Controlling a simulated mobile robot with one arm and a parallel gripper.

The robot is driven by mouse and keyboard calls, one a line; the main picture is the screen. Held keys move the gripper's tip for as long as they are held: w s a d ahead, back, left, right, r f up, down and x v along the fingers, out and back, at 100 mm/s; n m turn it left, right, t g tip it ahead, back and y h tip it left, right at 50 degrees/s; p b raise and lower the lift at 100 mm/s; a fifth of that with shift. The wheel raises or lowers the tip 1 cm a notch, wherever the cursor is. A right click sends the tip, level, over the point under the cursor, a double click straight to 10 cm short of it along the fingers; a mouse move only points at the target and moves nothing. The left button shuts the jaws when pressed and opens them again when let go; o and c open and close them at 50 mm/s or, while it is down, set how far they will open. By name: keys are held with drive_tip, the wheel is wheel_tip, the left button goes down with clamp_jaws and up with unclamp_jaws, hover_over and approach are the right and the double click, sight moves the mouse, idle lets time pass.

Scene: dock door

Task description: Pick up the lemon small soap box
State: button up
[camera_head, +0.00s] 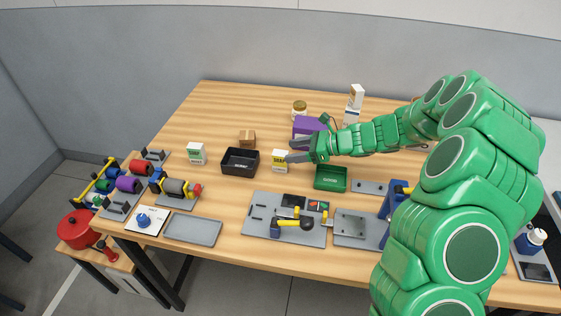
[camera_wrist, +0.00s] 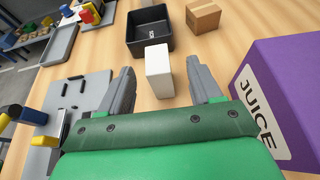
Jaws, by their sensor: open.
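The lemon small soap box (camera_head: 280,161) is a small white and yellow carton standing upright on the wooden table, right of the black tray. In the wrist view, it is the white box (camera_wrist: 158,71), seen from its plain side, lying between and just beyond my fingertips. My gripper (camera_head: 296,151) is at the box's right side, low over the table. In the wrist view, my gripper (camera_wrist: 162,80) is open, with one grey finger on each side of the box and visible gaps to both. Its label is hidden in the wrist view.
A black tray (camera_head: 225,169) stands just left of the box. A purple juice box (camera_wrist: 292,75) is close on my gripper's right in the wrist view. A small cardboard box (camera_head: 247,138), a green-labelled soap box (camera_head: 196,153) and a green tray (camera_head: 345,180) are nearby.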

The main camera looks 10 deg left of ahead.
sight(282, 153)
drive_tip(key=shift+x, duration=3.55)
drive_tip(key=shift+s, duration=0.2)
drive_tip(key=shift+c, duration=0.3)
drive_tip(key=shift+d, duration=0.1)
drive_tip(key=c, duration=1)
drive_tip(key=shift+r, duration=0.1)
drive_tip(key=shift+c, duration=0.2)
